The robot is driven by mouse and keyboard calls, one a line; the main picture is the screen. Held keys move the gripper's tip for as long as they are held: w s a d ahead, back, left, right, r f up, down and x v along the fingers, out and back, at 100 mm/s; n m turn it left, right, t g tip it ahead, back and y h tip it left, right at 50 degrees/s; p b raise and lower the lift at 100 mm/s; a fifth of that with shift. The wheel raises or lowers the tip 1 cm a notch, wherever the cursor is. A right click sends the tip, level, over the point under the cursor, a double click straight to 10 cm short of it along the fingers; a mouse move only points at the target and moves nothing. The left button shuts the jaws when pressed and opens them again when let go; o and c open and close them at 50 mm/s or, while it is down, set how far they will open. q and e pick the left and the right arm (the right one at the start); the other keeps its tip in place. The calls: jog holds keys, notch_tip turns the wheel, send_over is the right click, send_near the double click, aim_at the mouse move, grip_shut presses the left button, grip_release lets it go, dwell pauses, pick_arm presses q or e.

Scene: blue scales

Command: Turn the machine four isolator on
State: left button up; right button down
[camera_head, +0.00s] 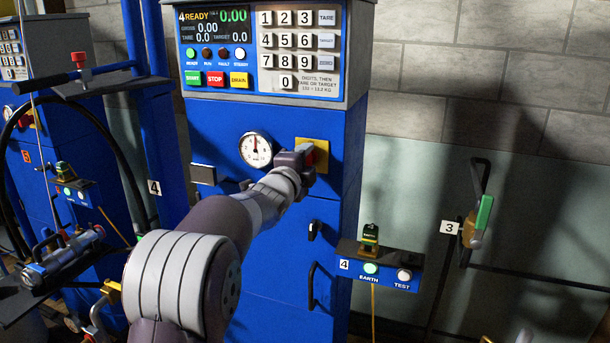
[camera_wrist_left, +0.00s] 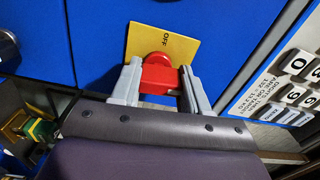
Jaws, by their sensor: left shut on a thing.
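The machine four isolator is a red knob (camera_wrist_left: 160,76) on a yellow plate (camera_wrist_left: 176,46) marked OFF. The plate also shows on the blue cabinet front in the head view (camera_head: 324,150). My left gripper (camera_wrist_left: 158,72) has its two grey fingers on either side of the red knob and is shut on it. In the head view my left gripper (camera_head: 303,158) covers most of the knob. The full plate marking and the knob's exact angle are partly hidden. My right gripper is in neither view.
Above is machine four's keypad panel (camera_head: 300,45), its display (camera_head: 214,22) reading READY. A round gauge (camera_head: 255,149) sits left of the isolator. An earth and test box (camera_head: 385,268) and a green-handled lever (camera_head: 483,213) stand right. Another blue machine (camera_head: 60,120) stands left.

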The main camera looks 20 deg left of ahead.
pick_arm(q)
jog(key=shift+r+m+b, duration=0.15)
jog(key=shift+m+b, duration=0.35)
jog(key=o, duration=0.8)
jog(key=shift+o, duration=1.3)
jog(key=s+b, duration=0.1)
jog(key=s, duration=1.1)
jog(key=shift+s+d, duration=0.3)
jog(key=shift+d, duration=0.1)
